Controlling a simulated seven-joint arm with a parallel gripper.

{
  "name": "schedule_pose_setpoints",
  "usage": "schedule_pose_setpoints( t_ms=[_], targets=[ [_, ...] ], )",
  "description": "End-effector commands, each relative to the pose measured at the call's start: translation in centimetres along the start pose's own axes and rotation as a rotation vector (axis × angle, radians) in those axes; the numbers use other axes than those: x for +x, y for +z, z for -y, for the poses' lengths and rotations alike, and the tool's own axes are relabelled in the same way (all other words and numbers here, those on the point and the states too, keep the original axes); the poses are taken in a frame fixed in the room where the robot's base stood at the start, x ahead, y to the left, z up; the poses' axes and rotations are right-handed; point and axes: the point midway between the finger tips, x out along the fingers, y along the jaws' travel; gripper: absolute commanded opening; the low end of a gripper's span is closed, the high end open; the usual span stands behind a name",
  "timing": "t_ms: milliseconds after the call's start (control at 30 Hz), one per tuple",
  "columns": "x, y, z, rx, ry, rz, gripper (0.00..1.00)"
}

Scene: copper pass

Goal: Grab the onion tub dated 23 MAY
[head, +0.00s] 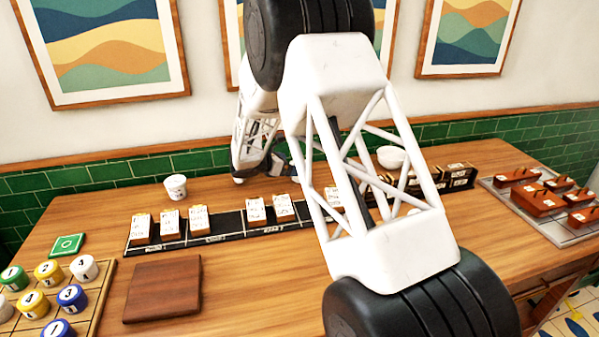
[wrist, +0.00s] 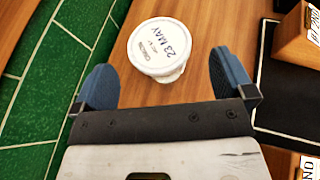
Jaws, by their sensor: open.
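In the wrist view, a white round tub (wrist: 160,48) stands on the wooden table with its lid towards me. The lid reads 23 MAY in dark ink, with a smaller word above it that looks like ONION. My gripper (wrist: 162,66) is open, with one blue finger on each side of the tub. The tub's near edge lies between the fingers, and I see a gap on both sides. In the head view my arm hides this tub or most of it. Another white tub (head: 175,187) stands further left; its date is too small to read.
A long black tray (head: 225,243) with small labelled boxes runs across the table, and shows right of my gripper in the wrist view (wrist: 280,110). The green tiled wall (wrist: 42,75) is close on the left there.

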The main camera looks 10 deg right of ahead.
Motion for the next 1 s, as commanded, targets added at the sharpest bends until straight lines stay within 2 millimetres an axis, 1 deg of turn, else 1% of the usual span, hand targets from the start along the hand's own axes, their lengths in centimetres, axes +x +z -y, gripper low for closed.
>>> schedule_pose_setpoints(
  t_ms=[333, 467, 567, 800, 1000],
  targets=[
    [0.2, 0.0, 0.0, 0.000, 0.000, 0.000, 1.00],
    [0.7, 0.0, 0.0, 0.000, -0.001, 0.000, 1.00],
    [1.5, 0.0, -0.1, -0.001, -0.002, 0.000, 1.00],
    [4.2, 0.1, -0.2, 0.000, -0.001, 0.000, 1.00],
    [5.4, 0.1, -0.2, 0.000, -0.001, 0.000, 1.00]
  ],
)
